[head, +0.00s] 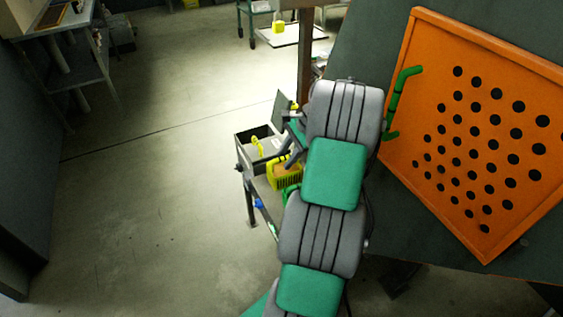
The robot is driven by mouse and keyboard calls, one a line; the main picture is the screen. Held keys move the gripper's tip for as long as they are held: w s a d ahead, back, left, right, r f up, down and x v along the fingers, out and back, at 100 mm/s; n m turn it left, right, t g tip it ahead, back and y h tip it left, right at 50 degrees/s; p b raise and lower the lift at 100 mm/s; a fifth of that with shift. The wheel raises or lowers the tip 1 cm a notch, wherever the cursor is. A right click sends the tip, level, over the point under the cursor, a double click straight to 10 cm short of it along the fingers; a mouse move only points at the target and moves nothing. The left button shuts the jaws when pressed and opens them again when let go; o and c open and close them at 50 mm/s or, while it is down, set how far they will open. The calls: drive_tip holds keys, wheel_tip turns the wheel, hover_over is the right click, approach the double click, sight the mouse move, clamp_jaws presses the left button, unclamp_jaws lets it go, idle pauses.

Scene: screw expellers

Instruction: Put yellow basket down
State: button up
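The yellow basket (283,178) is in the head view at the middle, left of my arm, at the small metal table. Something orange-brown shows at its top. My arm covers its right side. My gripper (290,160) is right at the basket's upper edge, pointing down to the left. Its fingers are small and partly hidden, so I cannot tell whether they are shut on the basket. I also cannot tell whether the basket rests on the table or hangs just above it.
A dark open box (244,150) with a grey and yellow thing inside stands beside the basket on the small table (262,195). A large orange perforated panel (470,210) is at right. A white table (300,36) with a yellow item (278,27) stands behind. The floor at left is clear.

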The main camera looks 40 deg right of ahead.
drive_tip(key=v, duration=0.3)
drive_tip(key=shift+r+p, duration=0.15)
drive_tip(key=shift+p, duration=0.2)
drive_tip(key=w+a+r+n+g+h, duration=0.1)
drive_tip(key=a+r+n, duration=0.3)
drive_tip(key=a, duration=0.7)
drive_tip(key=w+a+r+n+h, duration=0.15)
drive_tip(key=a+n, duration=0.35)
drive_tip(key=a, duration=0.5)
drive_tip(key=s+a+n+h, duration=0.1)
drive_tip(key=s+a+n, duration=1)
drive_tip(key=s+a, duration=0.1)
drive_tip(key=shift+s+a+f+n, duration=0.4)
drive_tip(key=shift+a, duration=0.35)
